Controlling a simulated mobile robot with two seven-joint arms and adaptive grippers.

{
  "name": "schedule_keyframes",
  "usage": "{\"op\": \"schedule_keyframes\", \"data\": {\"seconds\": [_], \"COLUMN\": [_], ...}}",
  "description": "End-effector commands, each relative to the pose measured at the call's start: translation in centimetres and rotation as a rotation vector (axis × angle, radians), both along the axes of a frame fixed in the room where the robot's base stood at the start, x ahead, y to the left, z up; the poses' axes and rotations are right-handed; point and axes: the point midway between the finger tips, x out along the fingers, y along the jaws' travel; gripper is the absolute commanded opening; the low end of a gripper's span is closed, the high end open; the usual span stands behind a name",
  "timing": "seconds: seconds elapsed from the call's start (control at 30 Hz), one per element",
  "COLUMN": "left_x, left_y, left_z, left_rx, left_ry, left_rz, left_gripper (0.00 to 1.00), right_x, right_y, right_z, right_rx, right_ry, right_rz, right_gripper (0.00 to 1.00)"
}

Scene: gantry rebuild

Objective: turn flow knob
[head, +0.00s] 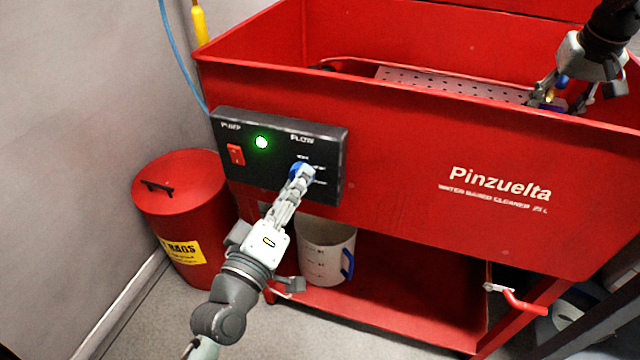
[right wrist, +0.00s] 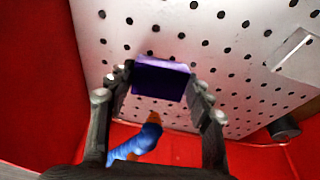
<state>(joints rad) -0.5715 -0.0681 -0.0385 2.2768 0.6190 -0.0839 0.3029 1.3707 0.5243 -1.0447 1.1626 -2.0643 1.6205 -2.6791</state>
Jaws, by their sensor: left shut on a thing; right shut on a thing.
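The blue flow knob (head: 301,171) is on the black control panel (head: 268,182) on the front of the red washer tank. My left gripper (head: 300,178) is shut on the knob and its fingers hide part of it. The knob's exact angle against the white marks is hard to read. My right gripper (head: 552,95) is shut on a purple block (right wrist: 160,80), over the tank. The right wrist view shows the block between its two fingertips (right wrist: 160,85). A blue piece with an orange tip (right wrist: 140,140) shows just below the block.
A red power switch (head: 236,154) and a lit green lamp (head: 262,142) sit left of the knob. A perforated plate (head: 450,86) lies in the tank. A white bucket (head: 326,255) stands below the panel, with a red bin (head: 180,200) at left.

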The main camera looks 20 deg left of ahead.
Motion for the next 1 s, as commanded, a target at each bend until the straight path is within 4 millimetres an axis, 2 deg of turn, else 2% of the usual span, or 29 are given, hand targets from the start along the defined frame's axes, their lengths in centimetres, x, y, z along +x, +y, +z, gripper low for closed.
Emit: {"op": "schedule_keyframes", "data": {"seconds": [0.27,0.3,0.43,0.77,0.87,1.0], "left_x": [0.0,0.0,0.0,-0.2,-1.2,-3.8], "left_y": [0.0,0.0,0.0,0.0,0.0,0.1], "left_z": [0.0,0.0,0.0,-0.1,-0.2,-0.5], "left_rx": [-0.004,-0.004,-0.003,-0.001,0.001,0.002], "left_ry": [0.000,0.000,0.000,0.001,0.004,0.007], "left_rz": [0.001,0.001,0.000,0.000,-0.002,-0.004], "left_gripper": [0.07,0.40,0.57,0.57,0.57,0.57], "right_x": [0.0,0.0,0.0,0.0,0.0,0.0], "right_y": [0.0,0.0,0.0,0.0,0.0,0.0], "right_z": [0.1,0.1,0.1,0.1,0.1,0.1], "right_rx": [0.000,0.000,0.000,0.000,0.000,0.000], "right_ry": [-0.001,-0.001,-0.001,-0.001,-0.001,-0.001], "right_rz": [0.000,0.000,0.000,0.000,0.000,0.000], "right_gripper": [0.16,0.16,0.16,0.16,0.16,0.16]}}
